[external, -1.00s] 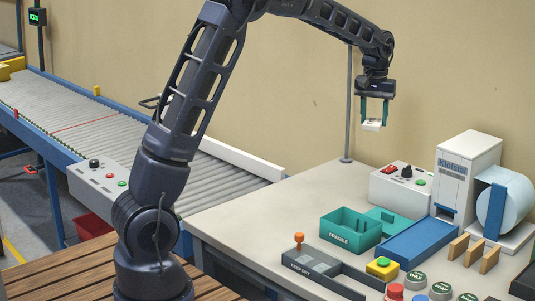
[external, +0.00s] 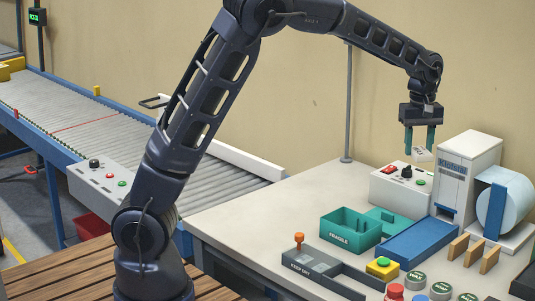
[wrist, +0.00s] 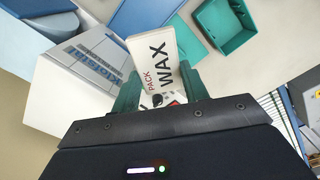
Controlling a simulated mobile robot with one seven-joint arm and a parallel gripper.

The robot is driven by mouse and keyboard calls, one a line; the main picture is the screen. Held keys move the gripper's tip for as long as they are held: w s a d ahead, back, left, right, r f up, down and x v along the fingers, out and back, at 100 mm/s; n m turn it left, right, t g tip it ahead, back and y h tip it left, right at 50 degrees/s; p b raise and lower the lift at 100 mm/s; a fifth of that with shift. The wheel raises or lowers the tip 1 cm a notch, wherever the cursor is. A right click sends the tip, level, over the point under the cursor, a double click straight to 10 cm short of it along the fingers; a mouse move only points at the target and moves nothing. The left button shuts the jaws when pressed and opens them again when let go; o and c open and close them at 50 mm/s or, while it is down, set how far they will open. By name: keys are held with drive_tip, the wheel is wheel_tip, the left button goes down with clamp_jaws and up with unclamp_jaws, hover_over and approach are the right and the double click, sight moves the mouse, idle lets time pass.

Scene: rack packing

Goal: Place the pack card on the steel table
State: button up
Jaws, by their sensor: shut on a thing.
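The pack card is a white card marked "PACK WAX" (wrist: 155,60). My gripper (external: 420,146) is shut on it, with the green fingers on either side of the card in the wrist view (wrist: 160,95). In the external view the card (external: 421,155) shows small and pale between the fingertips, held in the air above the white control box. The steel table (external: 270,215) is the pale worktop below. The card is apart from its surface.
A green FRAGILE bin (external: 345,240), a blue tray (external: 415,242) and several labelled round pucks stand nearer. The table's left part is clear.

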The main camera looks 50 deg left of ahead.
drive_tip(key=s+d+n, duration=0.3)
drive_tip(key=s+d, duration=0.3)
drive_tip(key=d, duration=0.4)
wheel_tip(320, 180, up, 2)
drive_tip(key=n, duration=0.4)
hover_over(437, 279)
wheel_tip(437, 279, down, 25)
drive_tip(key=shift+a, duration=0.1)
drive_tip(key=o, duration=1)
drive_tip(key=shift+f, duration=0.1)
drive_tip(key=shift+c, duration=0.2)
